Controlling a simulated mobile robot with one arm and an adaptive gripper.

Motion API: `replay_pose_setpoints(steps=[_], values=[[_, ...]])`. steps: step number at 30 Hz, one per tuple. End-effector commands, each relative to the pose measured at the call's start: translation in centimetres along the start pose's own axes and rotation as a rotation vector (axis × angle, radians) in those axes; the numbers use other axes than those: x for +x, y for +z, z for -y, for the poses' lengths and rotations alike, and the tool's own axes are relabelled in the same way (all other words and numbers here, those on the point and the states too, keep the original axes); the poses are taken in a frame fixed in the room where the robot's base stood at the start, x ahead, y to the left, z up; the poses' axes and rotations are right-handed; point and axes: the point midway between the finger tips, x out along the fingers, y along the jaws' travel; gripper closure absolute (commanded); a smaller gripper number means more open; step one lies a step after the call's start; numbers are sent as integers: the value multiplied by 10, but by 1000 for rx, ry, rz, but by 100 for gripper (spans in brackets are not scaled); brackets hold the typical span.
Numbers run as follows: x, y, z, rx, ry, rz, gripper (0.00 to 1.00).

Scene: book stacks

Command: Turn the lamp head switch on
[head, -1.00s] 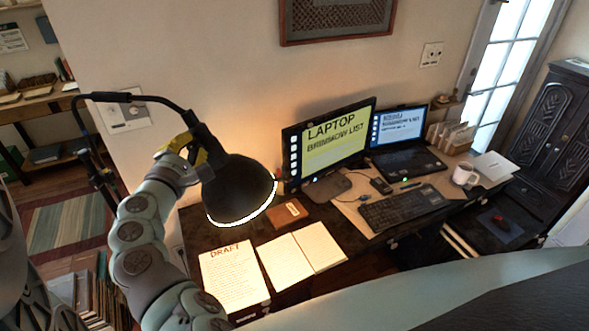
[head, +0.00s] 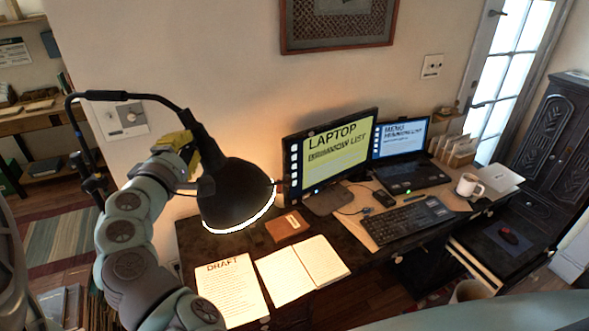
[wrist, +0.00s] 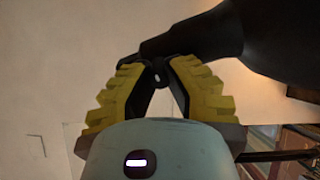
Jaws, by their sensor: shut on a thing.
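The black lamp head (head: 237,192) hangs over the desk on a curved arm, its opening facing down. Its rim glows white and warm light falls on the papers and wall. My gripper (head: 190,150), with yellow-backed fingers, is at the lamp's neck, on its upper left side. In the wrist view, the fingers (wrist: 160,72) converge on a small dark piece with a pale loop, the lamp head switch (wrist: 158,76), just below the black lamp neck (wrist: 185,43). The fingertips hide most of the switch, so its position cannot be told.
The desk holds a monitor (head: 330,155), a laptop (head: 408,172), a keyboard (head: 408,218), a white mug (head: 468,185), an open notebook (head: 302,268) and a draft sheet (head: 231,288). A wall plate (head: 123,118) is behind the lamp arm. The wall is close behind the lamp.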

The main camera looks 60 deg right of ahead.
Motion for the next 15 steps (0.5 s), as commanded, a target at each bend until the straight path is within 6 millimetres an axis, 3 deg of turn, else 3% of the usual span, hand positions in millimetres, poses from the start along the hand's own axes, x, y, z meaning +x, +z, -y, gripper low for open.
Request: replay_pose_setpoints(steps=[5, 6, 15], values=[[0, 1, -2, 0, 5, 1, 100], [0, 1, -2, -1, 6, 1, 84], [0, 0, -1, -2, 3, 1, 54]])
